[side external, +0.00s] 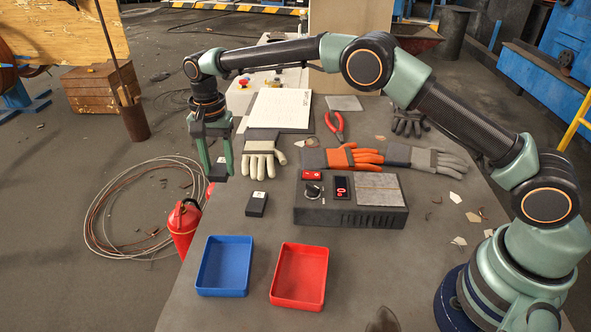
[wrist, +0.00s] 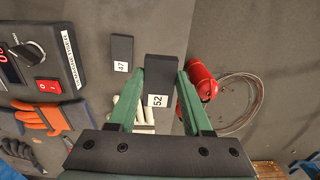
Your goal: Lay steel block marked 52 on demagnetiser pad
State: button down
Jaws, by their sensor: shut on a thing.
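The dark steel block marked 52 (wrist: 162,72) is between the fingers of my gripper (wrist: 157,84), its white label facing my wrist. In the side view my gripper (side external: 217,172) is at the left edge of the bench, fingers pointing down and shut on the block, which is partly hidden by them. I cannot tell its exact height above the bench. The demagnetiser (side external: 350,216) stands to the right, with its bare grey metal pad (side external: 378,189) on top. In the wrist view only part of the demagnetiser (wrist: 38,52) shows, and the pad is out of view.
A second dark block, marked 47 (wrist: 122,48), lies on the bench between my gripper and the demagnetiser. Blue (side external: 224,266) and red (side external: 300,276) trays stand in front. Gloves (side external: 345,157), pliers (side external: 335,124) and a paper sheet (side external: 282,108) lie behind. A fire extinguisher (side external: 183,226) stands off the bench.

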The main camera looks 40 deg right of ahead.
notch_tip(320, 180, up, 10)
notch_tip(320, 180, up, 7)
send_over(378, 191)
notch_tip(378, 191, down, 20)
jog(key=shift+f, duration=0.1)
dwell(0.4)
jog(key=shift+f, duration=0.15)
jog(key=shift+c, duration=1.7)
grip_release()
